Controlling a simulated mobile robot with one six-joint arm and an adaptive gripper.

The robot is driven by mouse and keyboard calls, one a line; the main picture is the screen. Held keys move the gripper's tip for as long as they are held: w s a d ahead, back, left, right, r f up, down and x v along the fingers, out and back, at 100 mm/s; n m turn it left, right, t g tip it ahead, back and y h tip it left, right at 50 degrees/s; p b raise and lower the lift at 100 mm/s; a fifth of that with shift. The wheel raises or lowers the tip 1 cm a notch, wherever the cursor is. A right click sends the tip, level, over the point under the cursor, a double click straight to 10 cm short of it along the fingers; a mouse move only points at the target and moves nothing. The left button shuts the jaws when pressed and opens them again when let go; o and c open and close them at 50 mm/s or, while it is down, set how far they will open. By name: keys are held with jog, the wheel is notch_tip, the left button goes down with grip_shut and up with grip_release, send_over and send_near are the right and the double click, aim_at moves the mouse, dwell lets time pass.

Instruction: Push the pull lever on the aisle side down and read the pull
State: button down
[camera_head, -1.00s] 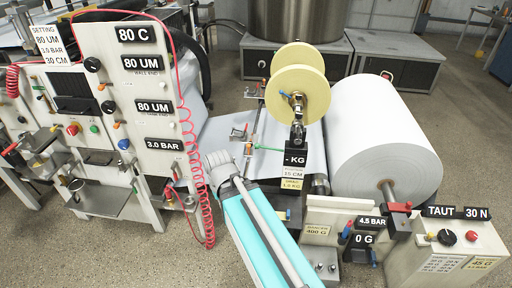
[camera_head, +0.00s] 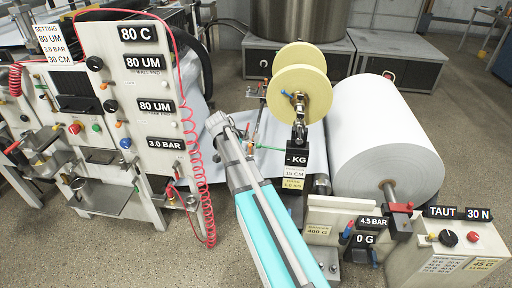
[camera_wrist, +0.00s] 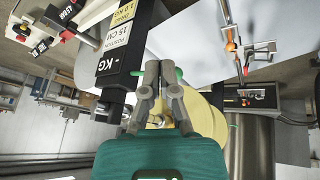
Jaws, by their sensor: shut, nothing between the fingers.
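The pull lever, a thin green handle (camera_head: 268,148), sticks out to the left of the black "- KG" display (camera_head: 296,159) on the near, aisle-side stand. It looks about level. The display shows a dash and no number. In the wrist view, my gripper (camera_wrist: 165,68) is shut and empty, its fingertips in front of the green lever (camera_wrist: 179,73), hiding its middle. I cannot tell whether they touch it. The display (camera_wrist: 110,66) is just left of the fingers there. In the head view my forearm hides the fingers.
Cream discs (camera_head: 303,90) rise above the display. A large white paper roll (camera_head: 385,140) stands to the right, with a white web (camera_head: 312,140) beside it. A control panel (camera_head: 150,95) with a red coiled hose (camera_head: 207,205) stands on the left.

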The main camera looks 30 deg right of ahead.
aim_at(257, 144)
jog(key=w+d+r+m+h, duration=0.1)
jog(key=w+d+m, duration=0.3)
jog(key=w+d, duration=0.1)
jog(key=shift+w+r+h, duration=0.35)
jog(key=shift+w+h, duration=0.05)
jog(key=shift+w, duration=0.3)
jog(key=shift+f, duration=0.1)
jog(key=shift+b+x, duration=2.75)
jog(key=shift+x, duration=0.55)
